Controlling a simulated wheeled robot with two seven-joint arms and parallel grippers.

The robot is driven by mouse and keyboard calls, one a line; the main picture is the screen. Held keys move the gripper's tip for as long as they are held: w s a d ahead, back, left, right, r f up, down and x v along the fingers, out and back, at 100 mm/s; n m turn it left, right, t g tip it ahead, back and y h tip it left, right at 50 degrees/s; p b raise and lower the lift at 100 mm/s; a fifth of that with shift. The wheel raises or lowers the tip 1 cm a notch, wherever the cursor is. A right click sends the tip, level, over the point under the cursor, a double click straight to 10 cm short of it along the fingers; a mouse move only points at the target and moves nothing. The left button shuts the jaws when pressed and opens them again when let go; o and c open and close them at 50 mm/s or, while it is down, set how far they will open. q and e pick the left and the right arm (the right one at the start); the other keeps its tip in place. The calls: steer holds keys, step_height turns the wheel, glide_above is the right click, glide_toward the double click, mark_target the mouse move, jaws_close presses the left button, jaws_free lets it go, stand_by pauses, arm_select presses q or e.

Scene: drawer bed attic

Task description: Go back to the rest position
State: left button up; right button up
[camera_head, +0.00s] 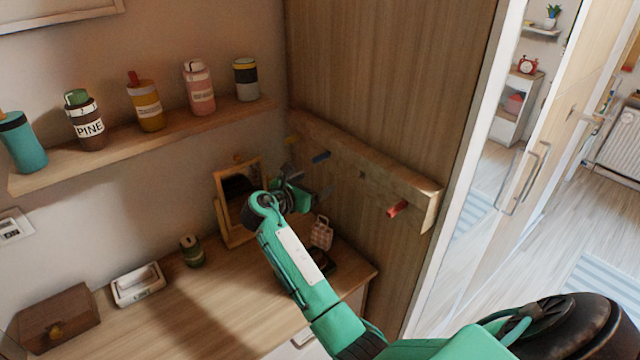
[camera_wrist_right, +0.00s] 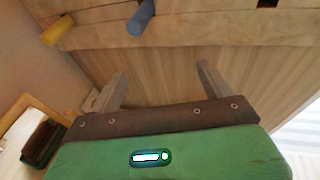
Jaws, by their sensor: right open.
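My right arm reaches in from the lower right of the head view. Its right gripper (camera_head: 308,190) is over the back of the desk, in front of the wooden peg rail (camera_head: 340,150), partly hidden by my own wrist. In the right wrist view the gripper (camera_wrist_right: 163,82) has two fingers wide apart with nothing between them. The peg rail also shows above the fingers in that view (camera_wrist_right: 200,32), with a yellow peg (camera_wrist_right: 58,28) and a blue peg (camera_wrist_right: 141,17). My left gripper is not in view.
The desk (camera_head: 190,310) holds a mirror (camera_head: 240,195), a checkered bag-like item (camera_head: 321,232), a dark green jar (camera_head: 191,251), a white dish (camera_head: 137,285) and a wooden box (camera_head: 57,318). A shelf (camera_head: 150,143) with several bottles is above. Open floor (camera_head: 540,240) lies to the right.

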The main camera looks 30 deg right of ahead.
steer(key=b+v, duration=0.2)
steer(key=v, duration=0.7)
steer(key=shift+s, duration=0.2)
